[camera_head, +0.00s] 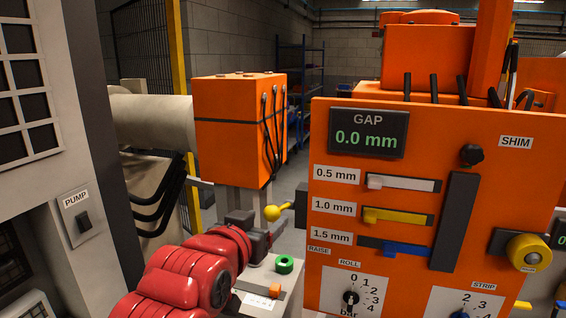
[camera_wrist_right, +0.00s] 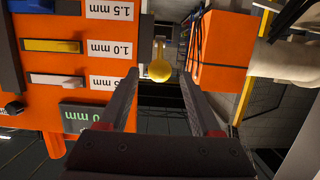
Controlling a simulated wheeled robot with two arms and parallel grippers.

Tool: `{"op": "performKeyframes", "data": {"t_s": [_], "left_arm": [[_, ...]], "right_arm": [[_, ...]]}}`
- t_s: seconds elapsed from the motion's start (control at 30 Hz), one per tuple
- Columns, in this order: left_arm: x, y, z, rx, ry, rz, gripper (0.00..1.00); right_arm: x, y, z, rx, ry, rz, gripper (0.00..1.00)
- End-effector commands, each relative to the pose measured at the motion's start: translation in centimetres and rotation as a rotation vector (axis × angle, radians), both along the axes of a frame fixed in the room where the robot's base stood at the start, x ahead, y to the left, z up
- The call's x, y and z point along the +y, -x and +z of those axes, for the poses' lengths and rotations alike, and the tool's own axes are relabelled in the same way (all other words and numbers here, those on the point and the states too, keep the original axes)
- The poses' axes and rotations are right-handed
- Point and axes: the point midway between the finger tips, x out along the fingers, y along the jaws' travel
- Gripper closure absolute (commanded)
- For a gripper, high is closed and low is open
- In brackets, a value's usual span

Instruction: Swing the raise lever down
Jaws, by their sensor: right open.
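The raise lever is a short stem with a yellow ball knob (camera_head: 272,212), sticking out at the left side of the orange panel (camera_head: 440,150) near the RAISE label (camera_head: 319,250). The stem tilts slightly up toward the right. My right gripper (camera_head: 262,232), on the red arm, is open just below and beside the knob. In the right wrist view the knob (camera_wrist_right: 160,71) shows between the tips of the two open fingers (camera_wrist_right: 158,82). I cannot tell whether they touch it. My left gripper is not in view.
The panel carries a GAP display (camera_head: 367,133) reading 0.0 mm, three shim sliders, and a roll knob (camera_head: 350,297). A grey box with a green ring button (camera_head: 284,264) stands below the lever. A cabinet with a PUMP switch (camera_head: 83,221) is at left.

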Motion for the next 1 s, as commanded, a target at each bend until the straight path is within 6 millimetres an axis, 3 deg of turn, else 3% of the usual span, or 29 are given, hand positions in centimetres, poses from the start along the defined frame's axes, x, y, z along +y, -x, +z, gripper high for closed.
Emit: {"op": "performKeyframes", "data": {"t_s": [0.7,1.0], "left_arm": [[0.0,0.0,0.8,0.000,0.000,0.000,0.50],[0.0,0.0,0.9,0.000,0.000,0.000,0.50]], "right_arm": [[2.0,5.9,1.7,-0.001,0.002,0.002,0.35],[2.2,6.8,1.8,0.000,0.000,-0.001,0.35]]}}
